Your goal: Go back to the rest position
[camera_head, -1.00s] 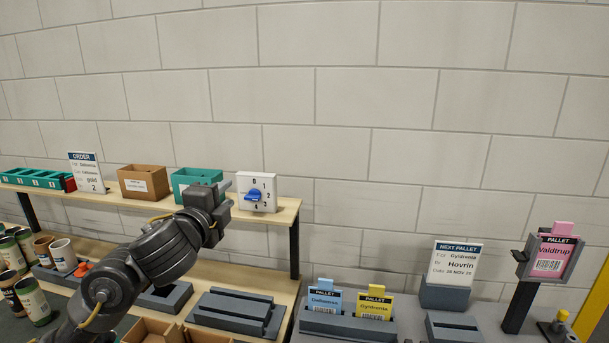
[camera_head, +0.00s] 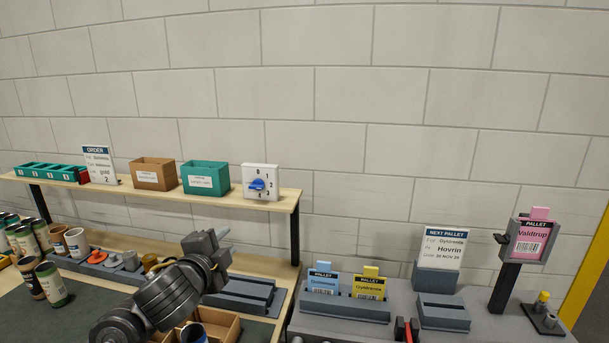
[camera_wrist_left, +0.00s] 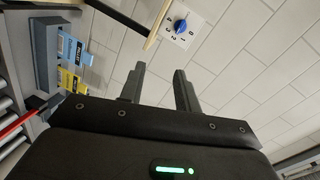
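My left gripper (camera_head: 207,240) is in front of the shelf, over the lower bench, away from the dial. In the left wrist view its two fingers (camera_wrist_left: 160,88) stand apart with nothing between them. The white dial box (camera_head: 260,182) with a blue knob stands at the shelf's right end; it also shows beyond the fingers in the left wrist view (camera_wrist_left: 181,26). My right gripper is not clearly seen; a small red and black piece shows at the bottom of the head view, and I cannot tell what it is.
The shelf (camera_head: 230,197) holds a green rack (camera_head: 48,171), an order card (camera_head: 99,165), a brown box (camera_head: 153,173) and a teal box (camera_head: 204,177). Several cans stand at left. Blue and yellow pallet cards (camera_head: 368,284) stand in a grey holder at right.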

